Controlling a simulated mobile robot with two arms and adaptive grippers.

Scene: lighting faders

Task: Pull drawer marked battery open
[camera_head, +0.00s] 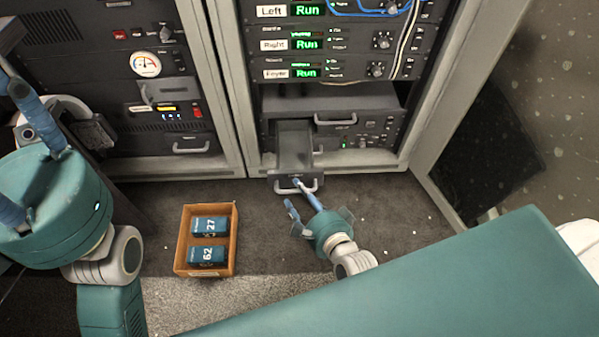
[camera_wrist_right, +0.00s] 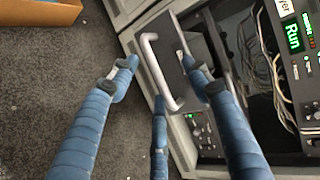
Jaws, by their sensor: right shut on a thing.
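A grey drawer (camera_head: 294,146) sticks out of the lower left of the right rack, with its tray showing from above. Its dark front with a pale bar handle (camera_head: 308,188) faces me; the small label on it is too small to read. The handle also shows in the right wrist view (camera_wrist_right: 158,72). My right gripper (camera_head: 297,192) is at this front, shut on the handle, with blue fingers on either side of it in the wrist view. My left gripper (camera_head: 14,148) is at the left edge, away from the drawer, its blue fingers spread and partly cut off.
A cardboard box (camera_head: 205,272) with two blue packs marked 27 and 62 stands on the carpet left of the right gripper. Another rack (camera_head: 160,90) stands at left. An open rack door (camera_head: 465,100) is at right. Cables hang in the right rack.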

